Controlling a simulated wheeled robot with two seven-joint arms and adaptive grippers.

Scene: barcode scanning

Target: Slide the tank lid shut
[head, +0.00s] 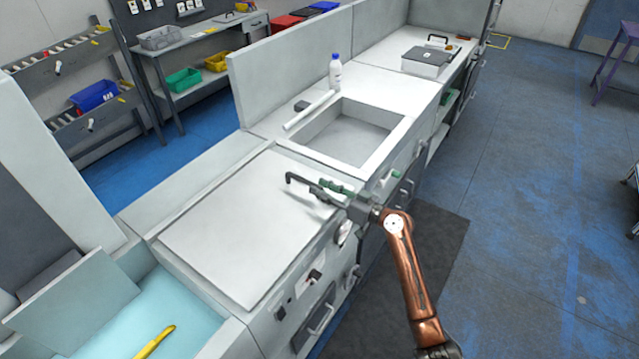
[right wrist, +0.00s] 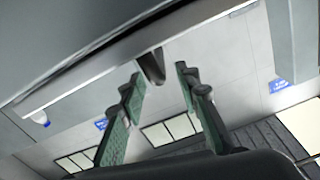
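A wide pale flat panel, which looks like the tank lid (head: 235,235), lies on the counter between the open square basin (head: 350,135) and a teal-floored open tank (head: 105,335) at the lower left. A dark bent handle (head: 289,179) shows near the panel's far edge. My right gripper (head: 325,190) is over that far right corner, beside the handle. In the right wrist view its green-padded fingers (right wrist: 158,108) are spread apart, with a dark piece (right wrist: 152,66) beyond and between them; contact cannot be told. My left gripper is not in view.
A yellow tool (head: 155,341) lies in the teal tank. A white bottle (head: 335,72) and a pale bar (head: 308,111) are behind the basin. A grey box (head: 426,61) stands on the far counter. The blue floor at right is mostly clear.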

